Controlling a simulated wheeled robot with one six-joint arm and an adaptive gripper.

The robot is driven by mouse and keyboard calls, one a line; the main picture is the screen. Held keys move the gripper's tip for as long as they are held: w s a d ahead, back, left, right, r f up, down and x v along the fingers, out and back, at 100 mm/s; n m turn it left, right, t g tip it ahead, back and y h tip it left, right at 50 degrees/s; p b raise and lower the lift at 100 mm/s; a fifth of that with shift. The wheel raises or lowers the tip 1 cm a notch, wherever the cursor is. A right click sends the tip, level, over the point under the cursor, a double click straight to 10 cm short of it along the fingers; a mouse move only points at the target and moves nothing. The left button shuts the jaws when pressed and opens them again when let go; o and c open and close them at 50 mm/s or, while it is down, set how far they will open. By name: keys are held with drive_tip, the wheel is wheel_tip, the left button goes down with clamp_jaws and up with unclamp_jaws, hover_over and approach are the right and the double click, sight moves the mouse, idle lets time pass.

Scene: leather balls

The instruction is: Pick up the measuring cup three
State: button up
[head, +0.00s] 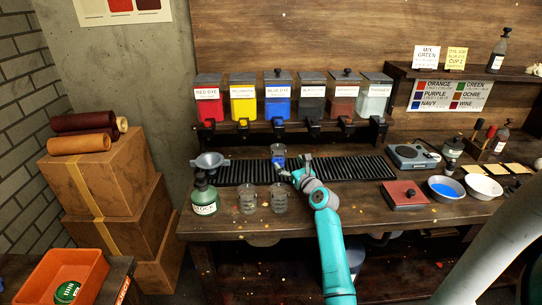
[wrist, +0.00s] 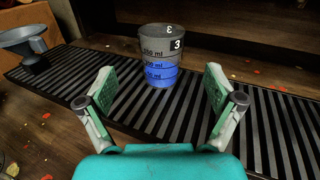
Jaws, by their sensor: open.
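Measuring cup three (wrist: 161,62) stands upright on the black ribbed mat, with a "3" label, ml marks and blue liquid in its lower part. In the head view the cup (head: 278,151) is below the blue dye dispenser (head: 277,96), partly hidden by my gripper. My gripper (wrist: 160,90) is open and empty, its two fingers spread to the left and right of the cup in the picture. The cup is ahead of the fingertips, not between the pads. In the head view my gripper (head: 289,168) is just in front of the cup.
Two clear cups (head: 247,199) and a green stock bottle (head: 204,194) stand at the bench's front left. A grey funnel (wrist: 22,42) is left of the cup. A scale (head: 413,157), a red book-like block (head: 404,195) and bowls (head: 446,188) are on the right.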

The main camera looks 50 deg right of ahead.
sight(279, 144)
drive_tip(key=x, duration=0.9)
drive_tip(key=shift+w+d+f, duration=0.15)
drive_tip(key=shift+w+d, duration=0.1)
drive_tip(key=shift+d, duration=0.05)
drive_tip(key=shift+c, duration=0.3)
drive_tip(key=c, duration=1.3)
drive_tip(key=shift+r, duration=1.55)
drive_tip(key=shift+s+a+r, duration=0.1)
drive_tip(key=shift+s+r, duration=0.05)
drive_tip(key=shift+s, duration=0.05)
drive_tip(key=shift+v, duration=8.75)
